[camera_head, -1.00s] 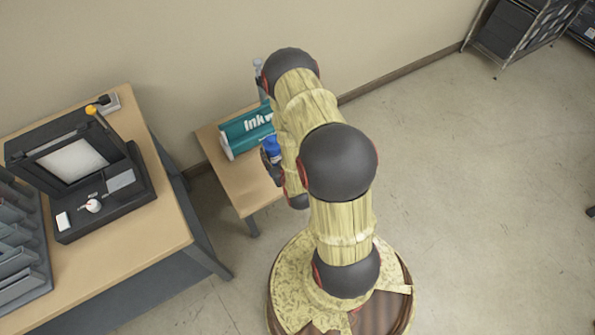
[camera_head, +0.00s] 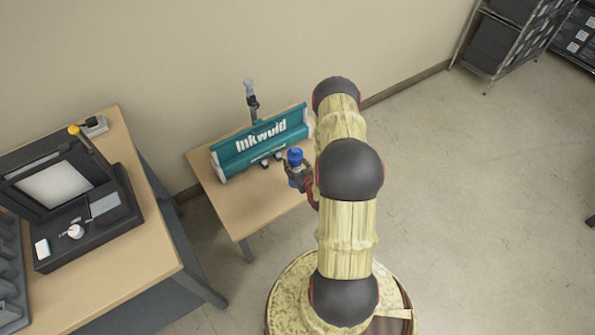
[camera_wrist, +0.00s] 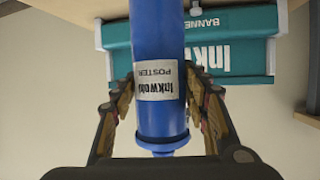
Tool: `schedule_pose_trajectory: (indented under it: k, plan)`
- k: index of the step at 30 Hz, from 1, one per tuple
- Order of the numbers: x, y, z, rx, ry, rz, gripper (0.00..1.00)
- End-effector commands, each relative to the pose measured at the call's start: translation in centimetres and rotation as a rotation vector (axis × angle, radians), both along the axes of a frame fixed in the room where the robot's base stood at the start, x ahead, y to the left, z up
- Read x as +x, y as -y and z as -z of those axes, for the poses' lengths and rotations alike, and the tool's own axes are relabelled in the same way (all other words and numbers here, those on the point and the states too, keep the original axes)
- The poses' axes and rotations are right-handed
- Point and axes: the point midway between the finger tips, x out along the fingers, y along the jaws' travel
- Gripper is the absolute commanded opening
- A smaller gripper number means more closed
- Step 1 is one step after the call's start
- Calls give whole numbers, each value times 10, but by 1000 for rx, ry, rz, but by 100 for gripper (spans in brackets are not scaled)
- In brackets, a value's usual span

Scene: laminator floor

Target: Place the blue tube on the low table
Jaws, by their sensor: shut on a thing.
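The blue tube (camera_wrist: 160,110) has a white label with black print and stands between my gripper's fingers in the wrist view. Its top shows as a blue cap (camera_head: 295,157) in the head view. My gripper (camera_head: 299,178) is shut on the tube, at the near right side of the low table (camera_head: 220,195). The low table has a light wooden top and stands against the wall. Whether the tube touches the tabletop cannot be told. My arm hides part of the table's right side.
A teal Inkwold banner box (camera_head: 262,144) lies across the low table's back half, with a grey upright device (camera_head: 251,100) behind it. The table's front left is bare. A desk (camera_head: 150,235) with a black open machine (camera_head: 70,190) stands to the left.

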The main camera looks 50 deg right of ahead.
Motion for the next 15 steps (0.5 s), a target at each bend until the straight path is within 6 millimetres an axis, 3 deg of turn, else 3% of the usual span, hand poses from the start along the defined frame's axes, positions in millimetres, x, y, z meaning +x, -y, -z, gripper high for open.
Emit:
schedule_pose_trajectory:
  k: [8, 15]
  plan:
    - [2, 13, 13, -2, 3, 1, 0]
    - [1, 15, 47, 0, 1, 0, 0]
